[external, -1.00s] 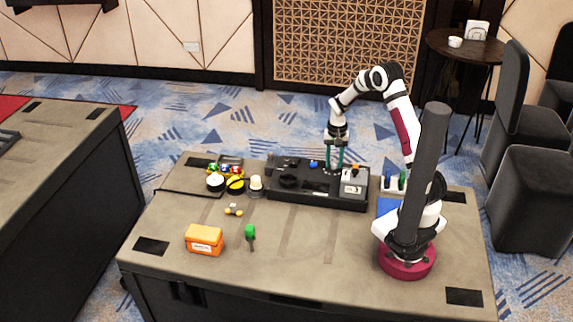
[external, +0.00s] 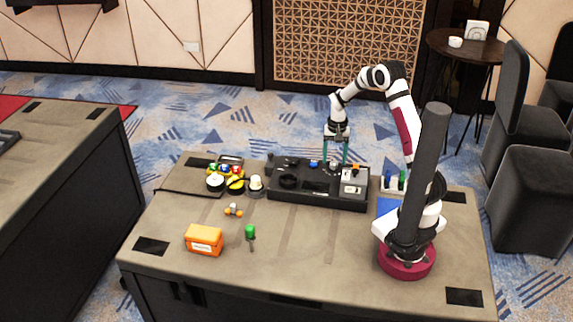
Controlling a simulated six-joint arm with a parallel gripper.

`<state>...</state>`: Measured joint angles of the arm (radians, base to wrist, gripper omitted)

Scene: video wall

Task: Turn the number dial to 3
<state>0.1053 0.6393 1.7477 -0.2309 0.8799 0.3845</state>
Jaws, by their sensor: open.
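The black console (external: 318,198) lies near the back of the table and carries several controls. A small greyish knob-like part (external: 333,165) stands near its back edge and may be the number dial. Its numbers and pointer are too small to read. A dark round part (external: 288,181) sits at the console's left. My gripper (external: 336,161) points down over the back of the console, with its teal fingers apart. The fingers are on either side of the greyish part in the picture. I see no object held, and cannot tell if the fingers touch the console.
A blue button (external: 313,163) is left of the fingers; a grey block with an orange part (external: 355,168) is right. Round buttons (external: 235,185) stand left of the console. An orange box (external: 204,240) and a green-topped tool (external: 250,233) lie in front.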

